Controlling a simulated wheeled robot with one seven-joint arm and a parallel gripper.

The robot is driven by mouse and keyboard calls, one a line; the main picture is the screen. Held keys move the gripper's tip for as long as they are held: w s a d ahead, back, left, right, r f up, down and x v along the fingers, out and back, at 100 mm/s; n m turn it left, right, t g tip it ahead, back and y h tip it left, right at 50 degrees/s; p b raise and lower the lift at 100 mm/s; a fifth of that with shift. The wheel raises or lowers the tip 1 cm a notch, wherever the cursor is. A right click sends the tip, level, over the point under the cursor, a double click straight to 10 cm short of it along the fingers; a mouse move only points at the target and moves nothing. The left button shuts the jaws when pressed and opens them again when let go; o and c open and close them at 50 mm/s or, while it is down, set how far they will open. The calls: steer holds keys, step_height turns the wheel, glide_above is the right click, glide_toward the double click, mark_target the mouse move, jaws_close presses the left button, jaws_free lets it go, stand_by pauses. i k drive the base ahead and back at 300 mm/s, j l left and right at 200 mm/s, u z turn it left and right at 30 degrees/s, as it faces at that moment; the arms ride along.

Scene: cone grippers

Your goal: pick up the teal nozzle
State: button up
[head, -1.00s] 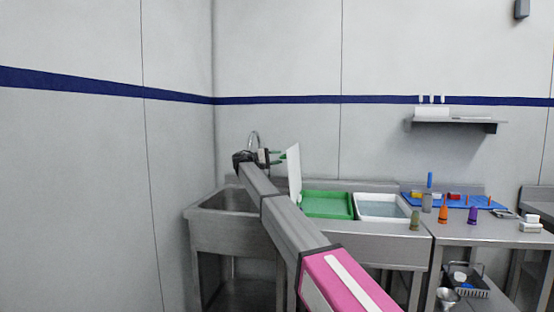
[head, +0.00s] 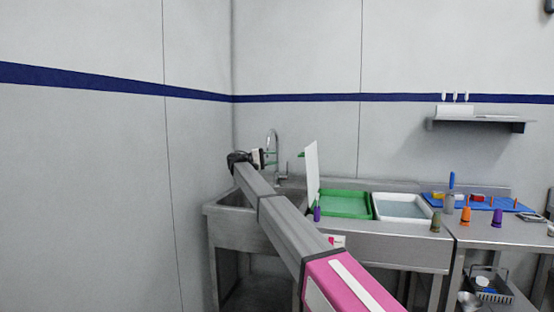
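I cannot make out a teal nozzle in this view. Several small cone-shaped nozzles stand upright: an olive-green one (head: 436,222) at the counter's edge, an orange one (head: 466,215), a purple one (head: 497,218), and another purple one (head: 317,213) by the white board. My gripper (head: 268,157) is at the far end of my outstretched arm, above the sink and left of the white board, well away from these nozzles. It is small and seen from behind, so its opening and anything between its fingers are unclear.
The steel sink (head: 228,207) with its tap (head: 273,145) is below my gripper. A white board (head: 312,172) stands upright beside a green tray (head: 370,207) and a white water tub (head: 376,206). A blue mat (head: 432,197) with small items lies right. A wall shelf (head: 478,124) hangs above.

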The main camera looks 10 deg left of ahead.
mark_target(435, 225)
steer(key=k, duration=1)
